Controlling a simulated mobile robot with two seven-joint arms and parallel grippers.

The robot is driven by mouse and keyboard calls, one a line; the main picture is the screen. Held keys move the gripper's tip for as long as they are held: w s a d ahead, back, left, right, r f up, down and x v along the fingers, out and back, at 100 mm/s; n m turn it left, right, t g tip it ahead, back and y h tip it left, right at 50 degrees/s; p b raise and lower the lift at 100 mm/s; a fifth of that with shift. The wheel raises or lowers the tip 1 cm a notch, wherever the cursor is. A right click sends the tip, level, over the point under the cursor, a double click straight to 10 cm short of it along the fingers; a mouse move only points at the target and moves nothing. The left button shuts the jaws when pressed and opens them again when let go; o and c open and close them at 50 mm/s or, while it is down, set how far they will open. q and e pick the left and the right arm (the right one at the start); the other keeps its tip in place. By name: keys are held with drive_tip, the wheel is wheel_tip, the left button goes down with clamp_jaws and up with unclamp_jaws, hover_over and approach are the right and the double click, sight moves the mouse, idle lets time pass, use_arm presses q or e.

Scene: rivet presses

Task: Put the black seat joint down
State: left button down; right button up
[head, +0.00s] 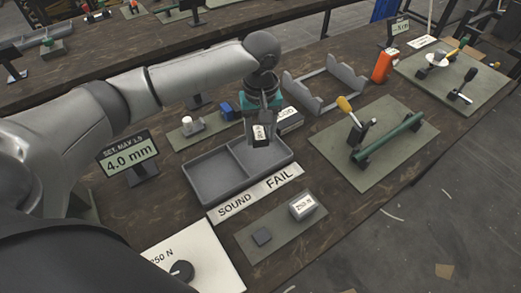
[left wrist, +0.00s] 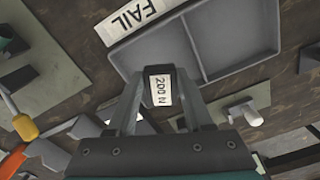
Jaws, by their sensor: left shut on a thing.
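My left gripper (head: 262,122) is shut on the black seat joint (head: 259,135), a small dark block with a white label. In the left wrist view the seat joint (left wrist: 159,86) sits between the fingers, its label reading "200 N". The grey two-compartment tray (head: 205,186) lies below it. The joint appears at the far edge of the right compartment, by the FAIL side; its height above the tray is hard to tell. The SOUND / FAIL strip (head: 256,192) runs along the tray's near side. My right gripper is not in view.
A grey cradle (head: 325,85), an orange object (head: 383,67) and a mat with a green bar (head: 388,137) lie to the right. A 4.0 mm display (head: 131,156) stands left.

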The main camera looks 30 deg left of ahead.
sight(261, 138)
use_arm(q)
wheel_tip(261, 138, down, 5)
drive_tip(key=shift+f+b, duration=0.2)
drive_tip(key=shift+b, duration=0.5)
drive_tip(key=shift+f, duration=0.15)
drive_tip(key=shift+f, duration=0.1)
drive_tip(key=shift+c, duration=1.5)
unclamp_jaws()
drive_tip(key=shift+r, duration=0.3)
wheel_tip(261, 138, up, 12)
drive_tip(key=p, duration=0.3)
drive_tip(key=shift+f, duration=0.15)
